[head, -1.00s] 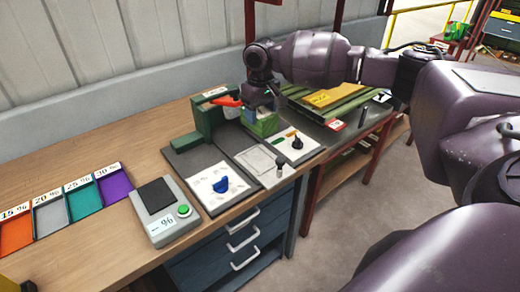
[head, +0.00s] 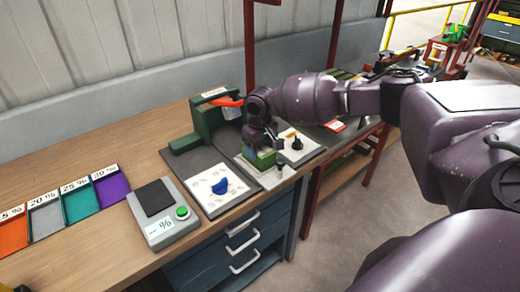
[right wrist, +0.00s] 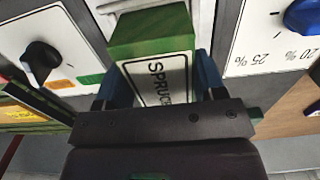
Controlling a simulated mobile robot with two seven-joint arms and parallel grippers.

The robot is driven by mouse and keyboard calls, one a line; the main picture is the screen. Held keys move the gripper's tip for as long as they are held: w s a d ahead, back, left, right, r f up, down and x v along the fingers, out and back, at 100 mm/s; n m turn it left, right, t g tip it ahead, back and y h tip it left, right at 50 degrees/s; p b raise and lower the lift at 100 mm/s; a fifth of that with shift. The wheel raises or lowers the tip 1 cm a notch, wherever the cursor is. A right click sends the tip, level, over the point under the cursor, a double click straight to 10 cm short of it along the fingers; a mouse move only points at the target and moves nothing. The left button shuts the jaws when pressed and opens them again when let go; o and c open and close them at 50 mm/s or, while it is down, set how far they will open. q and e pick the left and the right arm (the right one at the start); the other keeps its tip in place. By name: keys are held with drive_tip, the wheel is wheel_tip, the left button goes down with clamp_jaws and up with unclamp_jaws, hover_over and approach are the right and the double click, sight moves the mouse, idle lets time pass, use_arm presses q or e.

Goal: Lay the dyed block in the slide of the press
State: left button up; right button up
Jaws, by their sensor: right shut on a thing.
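My right gripper (head: 262,148) is shut on a green block (head: 264,160). In the right wrist view the block (right wrist: 152,38) sits between the two fingers (right wrist: 160,85), and its pale label reads "SPRUC", with the end hidden. Behind stands a green press-like stand (head: 205,127) with an orange-red lever (head: 227,102). My left gripper is not in view.
A white panel with a blue dial (head: 221,186) lies left of the plate, and a panel with a black knob (head: 297,143) right of it. A grey meter (head: 163,217) and several coloured trays (head: 80,206) are farther left. The bench front drops to drawers (head: 240,240).

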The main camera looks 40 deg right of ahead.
sight(260, 149)
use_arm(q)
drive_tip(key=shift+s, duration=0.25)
use_arm(e)
drive_tip(key=shift+r, duration=0.1)
drive_tip(key=o, duration=1.1)
drive_tip(key=shift+r, duration=0.4)
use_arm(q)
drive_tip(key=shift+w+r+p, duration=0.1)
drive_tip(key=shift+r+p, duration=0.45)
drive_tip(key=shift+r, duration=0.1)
use_arm(e)
wheel_tip(260, 149, up, 11)
drive_tip(key=shift+r, duration=0.15)
